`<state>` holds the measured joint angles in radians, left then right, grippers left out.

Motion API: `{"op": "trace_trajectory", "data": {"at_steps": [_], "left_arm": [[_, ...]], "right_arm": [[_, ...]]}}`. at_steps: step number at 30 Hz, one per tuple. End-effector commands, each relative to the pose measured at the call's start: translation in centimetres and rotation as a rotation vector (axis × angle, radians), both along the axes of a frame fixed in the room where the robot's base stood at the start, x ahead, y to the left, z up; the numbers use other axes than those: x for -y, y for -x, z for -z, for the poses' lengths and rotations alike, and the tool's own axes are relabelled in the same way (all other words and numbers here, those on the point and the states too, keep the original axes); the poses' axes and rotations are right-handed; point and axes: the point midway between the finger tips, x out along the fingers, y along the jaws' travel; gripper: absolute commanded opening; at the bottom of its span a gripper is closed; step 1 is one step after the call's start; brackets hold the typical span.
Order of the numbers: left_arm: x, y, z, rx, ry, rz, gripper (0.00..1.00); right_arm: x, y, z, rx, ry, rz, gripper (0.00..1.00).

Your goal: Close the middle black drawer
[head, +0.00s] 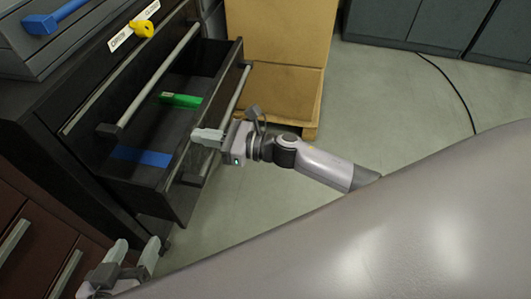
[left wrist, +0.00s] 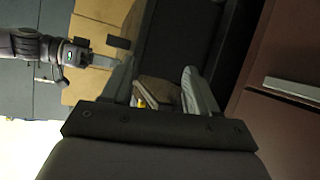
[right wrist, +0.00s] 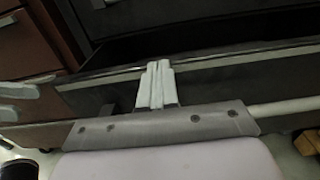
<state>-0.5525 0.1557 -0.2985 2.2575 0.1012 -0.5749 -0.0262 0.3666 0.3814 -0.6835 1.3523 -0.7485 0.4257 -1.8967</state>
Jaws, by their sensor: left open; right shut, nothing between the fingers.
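The open black drawer (head: 217,110) is pulled out of the black cabinet, with a green block (head: 180,100) and a flat blue piece (head: 142,157) inside. Its pale bar handle (head: 240,88) runs along the front. My right gripper (head: 194,136) is shut and empty, its fingertips at the top edge of the drawer front; the right wrist view shows the shut fingers (right wrist: 158,66) overlapping that front panel (right wrist: 215,75). I cannot tell whether they touch it. My left gripper (head: 137,246) is open and empty, low beside the cabinet; it also shows in the left wrist view (left wrist: 160,72).
A shut drawer handle (head: 160,75) lies above the open drawer. A yellow item (head: 143,29) and a blue tool (head: 40,23) are on top. Reddish-brown drawers (head: 30,225) stand at the left and a cardboard box (head: 280,45) behind. The floor (head: 390,110) at right is mostly clear.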

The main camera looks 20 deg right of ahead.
Motion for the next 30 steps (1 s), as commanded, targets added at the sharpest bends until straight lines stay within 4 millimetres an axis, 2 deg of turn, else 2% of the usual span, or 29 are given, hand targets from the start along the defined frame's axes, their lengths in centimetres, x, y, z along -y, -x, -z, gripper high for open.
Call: {"op": "trace_trajectory", "data": {"at_steps": [1, 6, 12, 19, 30], "left_arm": [[0.5, -0.2, 0.8, 0.001, 0.031, 0.006, 0.59], [1.9, -0.7, 1.3, -0.007, 0.127, 0.027, 0.59], [3.3, -1.0, 1.4, -0.012, 0.214, 0.053, 0.59], [3.9, -1.1, 1.3, -0.011, 0.257, 0.069, 0.59], [3.7, -1.0, 1.2, -0.001, 0.246, 0.066, 0.59]], "right_arm": [[-1.3, -0.9, 0.4, 0.006, -0.003, -0.003, 0.0], [-4.4, -3.2, 0.4, 0.004, -0.001, -0.003, 0.0], [-7.0, -5.2, 0.3, 0.001, 0.0, -0.001, 0.0], [-8.3, -6.2, 0.2, 0.0, 0.001, -0.001, 0.0], [-8.6, -6.4, 0.1, -0.003, 0.002, 0.0, 0.0]]}}
